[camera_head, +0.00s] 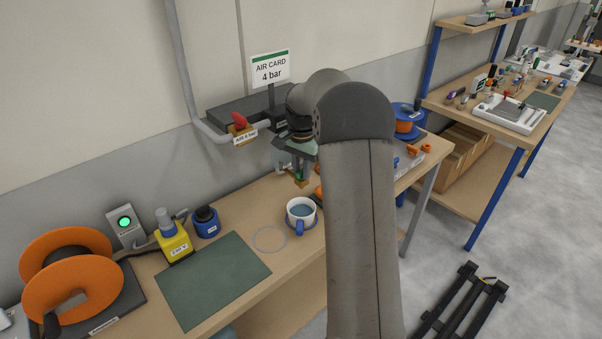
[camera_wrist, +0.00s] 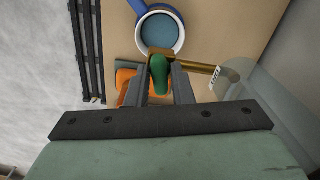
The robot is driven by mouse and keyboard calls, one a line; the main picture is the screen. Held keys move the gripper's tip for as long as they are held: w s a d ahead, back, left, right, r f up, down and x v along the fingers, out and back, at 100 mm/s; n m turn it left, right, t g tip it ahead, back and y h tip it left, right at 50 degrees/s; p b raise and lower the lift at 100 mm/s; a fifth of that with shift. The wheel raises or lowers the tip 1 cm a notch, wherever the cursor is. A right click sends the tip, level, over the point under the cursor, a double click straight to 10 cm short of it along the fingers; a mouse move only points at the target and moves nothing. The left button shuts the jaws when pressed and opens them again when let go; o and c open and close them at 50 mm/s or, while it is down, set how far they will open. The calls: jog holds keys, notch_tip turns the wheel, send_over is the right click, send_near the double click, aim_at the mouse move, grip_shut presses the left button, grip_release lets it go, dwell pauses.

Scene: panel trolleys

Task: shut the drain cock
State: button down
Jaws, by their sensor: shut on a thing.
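The drain cock has a green handle (camera_wrist: 159,76) on a brass body (camera_wrist: 160,52). In the wrist view, a brass pipe (camera_wrist: 198,67) runs right from the body toward a clear bowl (camera_wrist: 237,77). The green handle looks roughly crosswise to that pipe. My gripper (camera_wrist: 160,74) is shut on the green handle, one finger on each side. In the head view, my gripper (camera_head: 299,167) hangs over the bench, with the brass body (camera_head: 301,183) just below it. My arm hides part of the area to the right.
A blue-and-white cup (camera_head: 301,212) of bluish liquid stands on the bench near the cock. A red-handled valve (camera_head: 240,122) is on the wall pipe. A green mat (camera_head: 212,279), yellow block (camera_head: 173,244) and orange reel (camera_head: 73,270) are to the left. Orange parts (camera_wrist: 127,82) lie beside the cock.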

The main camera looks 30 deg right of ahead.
aim_at(301, 170)
jog(key=m, duration=0.2)
jog(key=shift+r+m, duration=0.1)
jog(key=shift+m, duration=0.2)
jog(key=c, duration=1.4)
grip_release()
jog(key=shift+c, duration=0.2)
notch_tip(301, 170, up, 7)
jog(key=p, duration=0.5)
jog(key=shift+a, duration=0.1)
